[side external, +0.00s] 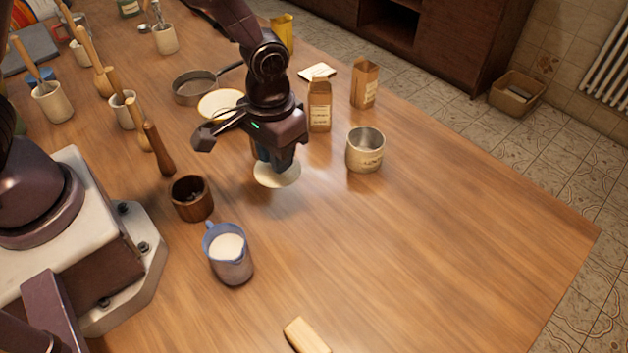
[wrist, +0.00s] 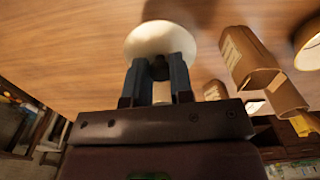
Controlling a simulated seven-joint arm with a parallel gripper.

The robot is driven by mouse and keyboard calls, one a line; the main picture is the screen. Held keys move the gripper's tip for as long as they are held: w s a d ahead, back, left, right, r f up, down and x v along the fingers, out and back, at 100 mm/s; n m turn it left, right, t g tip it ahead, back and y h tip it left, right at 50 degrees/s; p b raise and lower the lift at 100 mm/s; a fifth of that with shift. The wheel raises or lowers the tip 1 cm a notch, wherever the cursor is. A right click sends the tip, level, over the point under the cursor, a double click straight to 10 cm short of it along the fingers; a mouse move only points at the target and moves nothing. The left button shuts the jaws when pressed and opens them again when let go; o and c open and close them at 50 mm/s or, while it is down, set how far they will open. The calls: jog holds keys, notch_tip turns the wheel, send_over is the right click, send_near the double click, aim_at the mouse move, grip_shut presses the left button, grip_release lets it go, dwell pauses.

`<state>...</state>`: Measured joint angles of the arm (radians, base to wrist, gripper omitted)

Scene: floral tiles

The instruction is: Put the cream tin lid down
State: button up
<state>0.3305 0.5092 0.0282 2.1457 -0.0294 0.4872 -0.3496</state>
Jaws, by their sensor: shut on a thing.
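The cream tin lid (side external: 278,175) is a pale round disc under my gripper (side external: 272,163), close to the wooden table top. I cannot tell whether it touches the table. In the wrist view the lid (wrist: 160,38) sits at the tips of my gripper (wrist: 160,68), whose two blue fingers are shut on it. The fingers hide part of the lid. An open cream tin (side external: 365,150) with dark lettering stands upright to the right of my gripper, apart from the lid.
Paper bags (side external: 319,106) stand behind the tin. A wooden cup (side external: 191,198) and a blue-rimmed jug of white liquid (side external: 228,252) stand in front, to the left. A grey pan (side external: 194,86) and cream bowl (side external: 220,104) are behind. The table's right front is mostly clear.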

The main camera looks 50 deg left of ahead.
jog(key=w+f, duration=0.2)
jog(key=w+d+f, duration=0.1)
jog(key=w+f, duration=0.2)
jog(key=f, duration=0.1)
jog(key=shift+w+d+f, duration=0.15)
jog(key=shift+w+d, duration=0.25)
jog(key=shift+w+f, duration=0.15)
jog(key=shift+f, duration=1.5)
jog(key=shift+f, duration=0.15)
jog(key=o, duration=0.8)
jog(key=shift+c, duration=0.2)
